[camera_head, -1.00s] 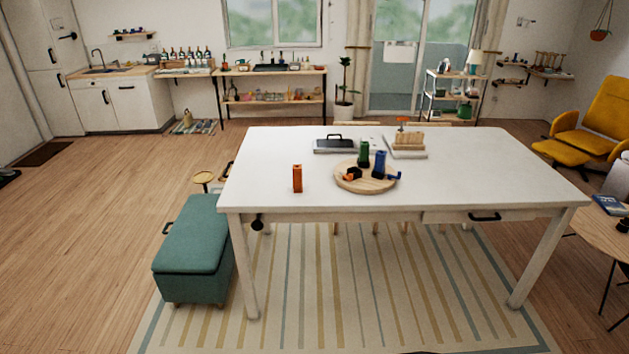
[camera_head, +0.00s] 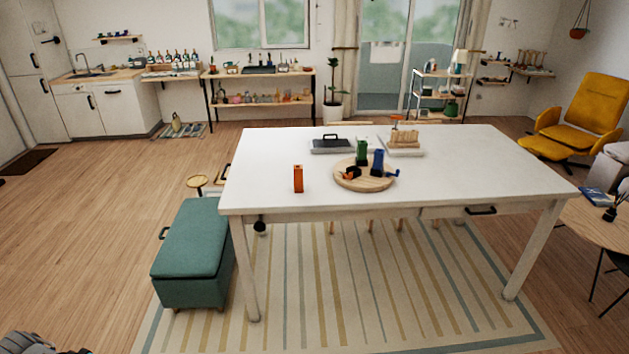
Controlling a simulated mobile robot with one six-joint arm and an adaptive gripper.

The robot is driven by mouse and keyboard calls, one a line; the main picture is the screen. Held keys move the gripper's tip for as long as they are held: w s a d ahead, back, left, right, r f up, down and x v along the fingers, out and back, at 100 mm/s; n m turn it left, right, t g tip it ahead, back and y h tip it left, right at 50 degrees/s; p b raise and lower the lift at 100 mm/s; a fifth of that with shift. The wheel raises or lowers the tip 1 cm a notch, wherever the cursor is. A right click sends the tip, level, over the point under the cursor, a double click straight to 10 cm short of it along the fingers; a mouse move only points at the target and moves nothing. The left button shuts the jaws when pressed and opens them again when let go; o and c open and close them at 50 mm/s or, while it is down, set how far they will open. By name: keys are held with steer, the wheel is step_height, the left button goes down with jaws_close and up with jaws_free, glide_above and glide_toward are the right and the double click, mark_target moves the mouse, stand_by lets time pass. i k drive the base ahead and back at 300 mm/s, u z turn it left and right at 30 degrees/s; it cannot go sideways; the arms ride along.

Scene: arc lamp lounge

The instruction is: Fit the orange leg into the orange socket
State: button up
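The orange leg (camera_head: 298,179) stands upright on the white table (camera_head: 460,170), left of the round wooden board (camera_head: 364,184). The orange socket (camera_head: 350,173) is a low orange and dark piece on the left part of the board; its opening is too small to make out. A green leg (camera_head: 362,152) and a blue leg (camera_head: 378,161) stand upright on the board behind and right of it. A grey piece at the lower left edge appears to be part of my arm. No fingertips of my gripper show.
A dark-handled flat case (camera_head: 331,145) and a wooden rack (camera_head: 404,140) on a tray stand at the table's back. A teal bench (camera_head: 192,254) and a small round stool (camera_head: 197,182) stand left of the table. Floor further left is open.

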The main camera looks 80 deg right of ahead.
mark_target(366, 179)
steer(key=z, duration=2.3)
steer(key=i, duration=1)
steer(key=z, duration=0.1)
